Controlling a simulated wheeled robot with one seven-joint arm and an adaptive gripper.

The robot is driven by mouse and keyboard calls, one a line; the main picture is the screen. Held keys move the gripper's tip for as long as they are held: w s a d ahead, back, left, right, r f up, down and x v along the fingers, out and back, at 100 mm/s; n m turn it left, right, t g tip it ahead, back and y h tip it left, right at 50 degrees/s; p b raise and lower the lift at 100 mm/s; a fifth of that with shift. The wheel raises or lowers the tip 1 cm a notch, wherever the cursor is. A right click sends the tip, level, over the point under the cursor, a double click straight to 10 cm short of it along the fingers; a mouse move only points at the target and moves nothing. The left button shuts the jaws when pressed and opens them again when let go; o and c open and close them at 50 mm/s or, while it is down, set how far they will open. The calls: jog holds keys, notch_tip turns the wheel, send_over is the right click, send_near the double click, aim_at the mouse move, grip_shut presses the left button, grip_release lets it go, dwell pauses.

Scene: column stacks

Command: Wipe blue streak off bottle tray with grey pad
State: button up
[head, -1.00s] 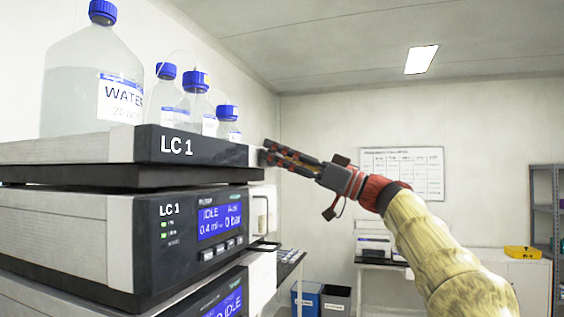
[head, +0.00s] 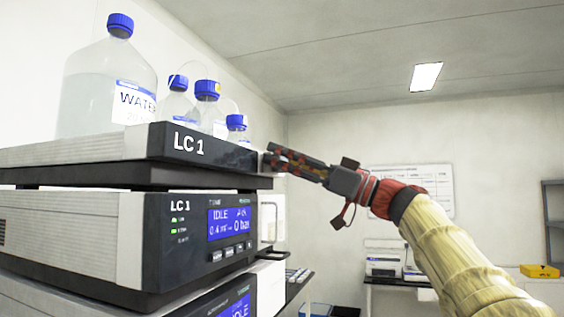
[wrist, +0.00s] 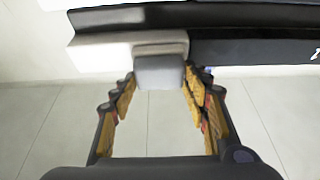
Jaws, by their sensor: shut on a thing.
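The bottle tray (head: 205,147) is the dark-fronted LC 1 top of the stack, at left in the head view. Its dark front (wrist: 250,48) crosses the top right of the wrist view. My gripper (head: 268,160) is at the tray's right end. In the wrist view, my gripper (wrist: 160,82) is shut on the grey pad (wrist: 160,72), held between its fingertips. The pad is at the tray's edge beside a pale block-like part (wrist: 110,52); I cannot tell whether it touches. The pad is hardly visible in the head view. No blue streak shows in either view.
A large water bottle (head: 105,85) and several smaller blue-capped bottles (head: 207,105) stand on the tray. The LC 1 pump module (head: 130,235) with a lit display is below. A bench with equipment (head: 384,266) is at the back.

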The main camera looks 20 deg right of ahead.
jog(key=shift+s+d+b, duration=0.3)
jog(key=shift+s+d, duration=0.55)
jog(key=shift+d, duration=0.3)
jog(key=shift+s+d+b, duration=0.3)
jog(key=shift+s+d, duration=0.5)
jog(key=shift+d, duration=0.3)
jog(key=shift+s+d+b, duration=0.45)
jog(key=shift+s+d, duration=0.45)
jog(key=shift+d, duration=0.3)
jog(key=shift+d, duration=0.1)
jog(key=s+d, duration=0.8)
jog(key=d, duration=0.3)
jog(key=shift+s, duration=0.1)
